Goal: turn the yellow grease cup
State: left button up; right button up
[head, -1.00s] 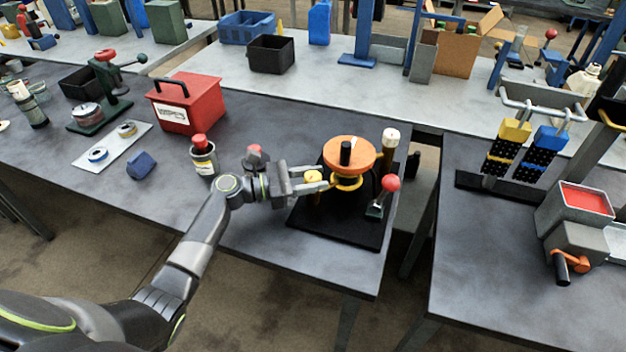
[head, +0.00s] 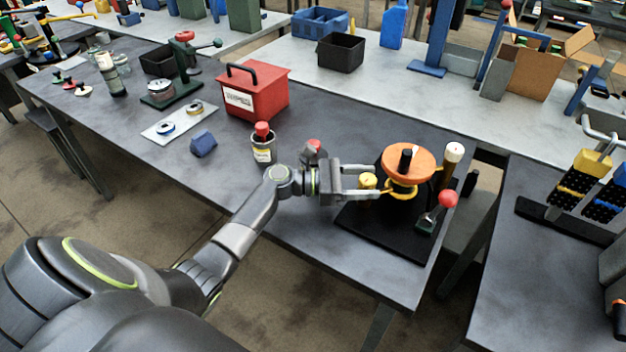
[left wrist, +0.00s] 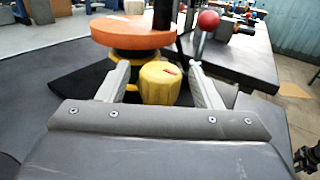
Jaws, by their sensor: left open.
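The yellow grease cup (head: 367,181) sits low on the side of a black machine with an orange disc (head: 408,161) on top. In the left wrist view the cup (left wrist: 160,84) is a yellow knob with a small red mark on its top. My left gripper (head: 372,182) is open, with its fingers on either side of the cup. In the left wrist view my left gripper (left wrist: 160,82) shows gaps between both fingers and the cup. My right gripper is not in view.
A red-knobbed lever (head: 448,199) and a white-topped post (head: 453,153) stand right of the disc. A red-capped can (head: 263,147), a red toolbox (head: 254,95) and a blue block (head: 203,144) lie to the left. The table's front edge is close.

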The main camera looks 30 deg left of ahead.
pick_arm(q)
jog(key=b+v, duration=0.3)
jog(key=v, duration=1.3)
jog(key=shift+s+a, duration=0.2)
